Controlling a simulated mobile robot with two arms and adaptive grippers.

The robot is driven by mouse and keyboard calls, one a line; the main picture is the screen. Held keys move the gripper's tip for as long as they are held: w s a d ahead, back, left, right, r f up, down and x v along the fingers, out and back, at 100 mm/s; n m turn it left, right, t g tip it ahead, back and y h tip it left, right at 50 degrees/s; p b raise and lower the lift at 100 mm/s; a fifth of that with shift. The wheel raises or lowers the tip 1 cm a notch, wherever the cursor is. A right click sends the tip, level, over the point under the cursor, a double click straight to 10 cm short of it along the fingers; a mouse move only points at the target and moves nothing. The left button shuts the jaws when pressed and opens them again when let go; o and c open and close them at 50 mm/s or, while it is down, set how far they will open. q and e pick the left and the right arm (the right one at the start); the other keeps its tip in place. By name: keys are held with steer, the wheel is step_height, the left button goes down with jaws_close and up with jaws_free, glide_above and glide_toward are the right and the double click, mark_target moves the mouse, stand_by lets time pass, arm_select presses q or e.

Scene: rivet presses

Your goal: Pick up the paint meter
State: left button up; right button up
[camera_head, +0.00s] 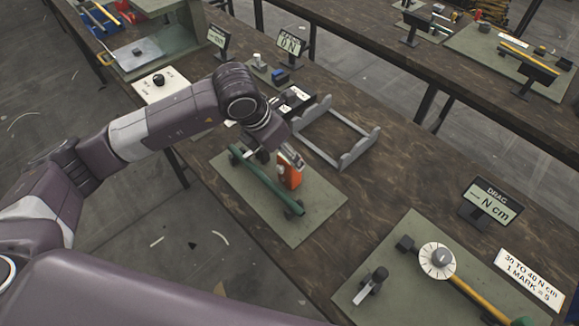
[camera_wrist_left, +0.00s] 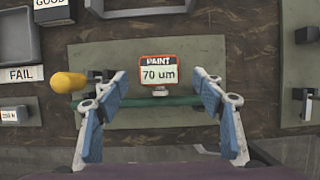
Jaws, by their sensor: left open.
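The paint meter (camera_head: 289,172) is an orange block standing by a green bar on a grey-green mat. In the left wrist view its screen (camera_wrist_left: 159,74) has an orange rim and reads "PAINT 70 um". My left gripper (camera_wrist_left: 158,88) is open, with its blue-padded fingers spread to either side of the meter and a visible gap on both sides. In the head view the left gripper (camera_head: 272,150) is at the meter, and its fingers are partly hidden by the wrist. How far the fingertips are from the meter in depth is unclear. My right gripper is not in view.
The green bar (camera_head: 268,186) lies across the mat (camera_head: 312,222) on small dark supports. A grey tray frame (camera_head: 350,152) stands behind. A yellow rounded knob (camera_wrist_left: 68,82) is left of the fingers. A dial fixture (camera_head: 437,259) and DRAG display (camera_head: 487,204) are at right.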

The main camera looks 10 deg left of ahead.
mark_target(288, 171)
arm_select(q)
steer(key=p+x, duration=0.2)
steer(key=x, duration=0.1)
steer(key=shift+w+f, duration=0.15)
steer(key=shift+w+d+f, duration=0.2)
steer(key=shift+w+f, duration=0.05)
steer(key=shift+f, duration=0.4)
steer(key=shift+c, duration=0.6)
steer(key=c, duration=1)
steer(key=shift+c, duration=1.2)
steer(key=shift+r, duration=0.1)
